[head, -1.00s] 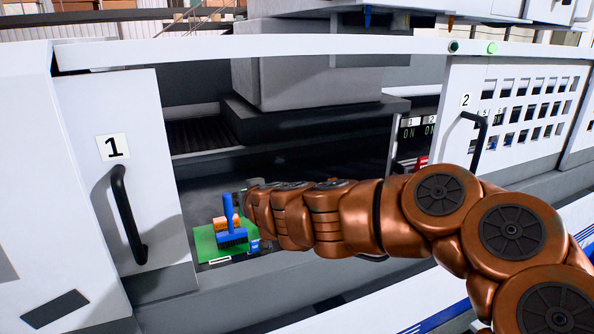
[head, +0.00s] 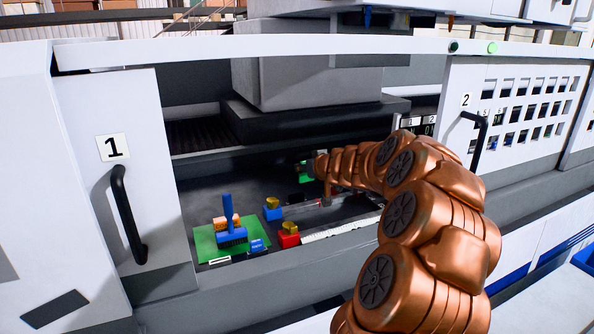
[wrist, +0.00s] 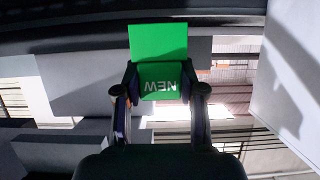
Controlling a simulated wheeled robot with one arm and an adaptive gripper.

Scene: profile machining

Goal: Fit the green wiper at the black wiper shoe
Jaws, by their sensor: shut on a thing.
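The green wiper (wrist: 158,45) is between the fingers of my gripper (wrist: 160,92) in the wrist view. Its lower part bears the word NEW, upside down in the picture. In the head view the green wiper (head: 305,171) shows small at the end of my arm, inside the machine opening and above its bed. My gripper (head: 316,164) is shut on it there. A small black block (head: 296,198) lies on the bed below the wiper; I cannot tell for sure whether it is the black wiper shoe. The wiper appears apart from the bed.
A green mat (head: 205,245) with a blue brush (head: 230,233) lies at the front left of the bed. A blue block (head: 272,213) and a red block (head: 289,240), both with yellow tops, stand right of it. Door 1 (head: 125,180) and a large grey block (head: 300,75) bound the opening.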

